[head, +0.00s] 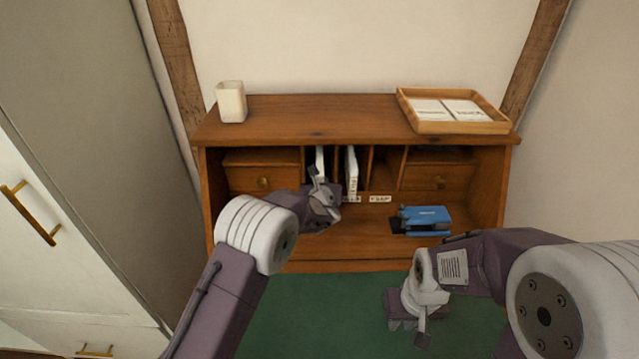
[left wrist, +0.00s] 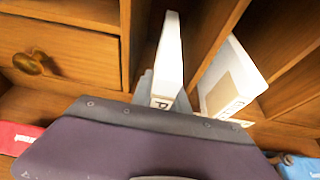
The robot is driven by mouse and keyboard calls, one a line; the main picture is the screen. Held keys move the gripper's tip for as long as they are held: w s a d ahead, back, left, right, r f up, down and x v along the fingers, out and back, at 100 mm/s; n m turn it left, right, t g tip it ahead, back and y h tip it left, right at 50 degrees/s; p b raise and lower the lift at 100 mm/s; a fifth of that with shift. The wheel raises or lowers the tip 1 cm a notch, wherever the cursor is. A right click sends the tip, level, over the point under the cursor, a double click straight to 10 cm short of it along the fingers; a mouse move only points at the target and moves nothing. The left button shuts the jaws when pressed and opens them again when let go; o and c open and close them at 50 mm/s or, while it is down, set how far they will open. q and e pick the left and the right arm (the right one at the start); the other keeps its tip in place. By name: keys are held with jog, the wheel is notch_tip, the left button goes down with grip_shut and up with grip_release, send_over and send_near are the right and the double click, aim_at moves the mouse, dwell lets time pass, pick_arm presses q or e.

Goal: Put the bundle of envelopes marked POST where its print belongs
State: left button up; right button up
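A thin white bundle (left wrist: 168,60) stands upright in a narrow slot of the desk's pigeonholes, its near end printed with a letter P; the rest of the print is hidden. It also shows in the head view (head: 320,158). My left gripper (head: 322,182) is at the slot mouth, its fingers (left wrist: 164,92) on either side of the bundle and apparently closed on it. A second white bundle (head: 352,172) leans in the slot to the right, its print partly visible (left wrist: 232,85). My right gripper (head: 408,325) hangs empty over the green floor, its fingers seemingly apart.
The wooden desk (head: 310,115) has small drawers (head: 262,178) beside the slots and label plates (head: 380,199) below. A blue object (head: 427,217) lies on its right shelf. A tray of papers (head: 455,127) and a white cup (head: 231,102) stand on top. A red object (left wrist: 18,138) shows at left.

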pick_arm(q)
jog(key=o, duration=0.5)
jog(key=shift+s+a, duration=0.1)
